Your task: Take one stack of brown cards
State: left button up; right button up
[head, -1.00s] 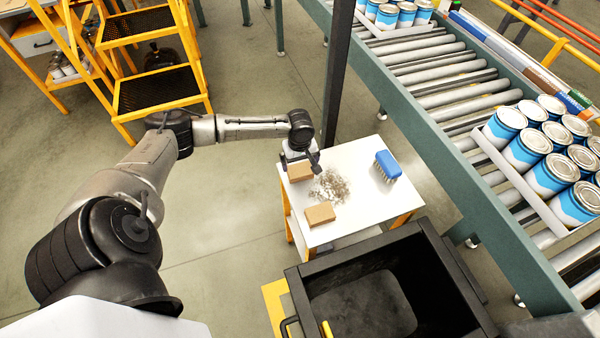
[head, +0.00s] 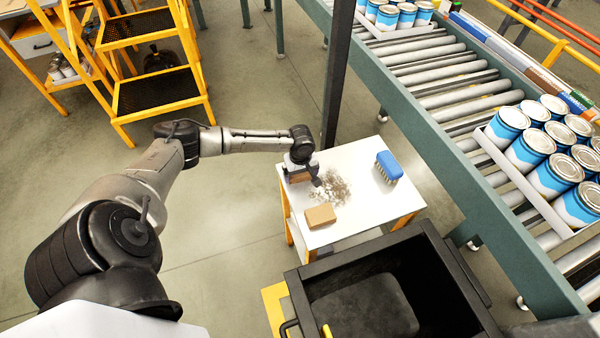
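One stack of brown cards (head: 320,215) lies on the near left part of the white-topped table (head: 355,220), with nothing touching it. A second brown stack (head: 299,177) is at the table's far left corner, mostly hidden by my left gripper. My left gripper (head: 300,174) is down over this second stack, low at the table top. The fingers are small and dark here, so I cannot tell whether they are closed on the stack. My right gripper is not in view.
A blue brush (head: 388,166) stands on the table's right side, and grey-brown debris (head: 332,187) lies in the middle. A black open bin (head: 440,265) stands in front. A roller conveyor (head: 450,150) with trays of blue-white cans (head: 530,150) runs along the right.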

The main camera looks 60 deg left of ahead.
pick_arm(q)
jog(key=c, duration=0.4)
jog(key=shift+r, duration=0.1)
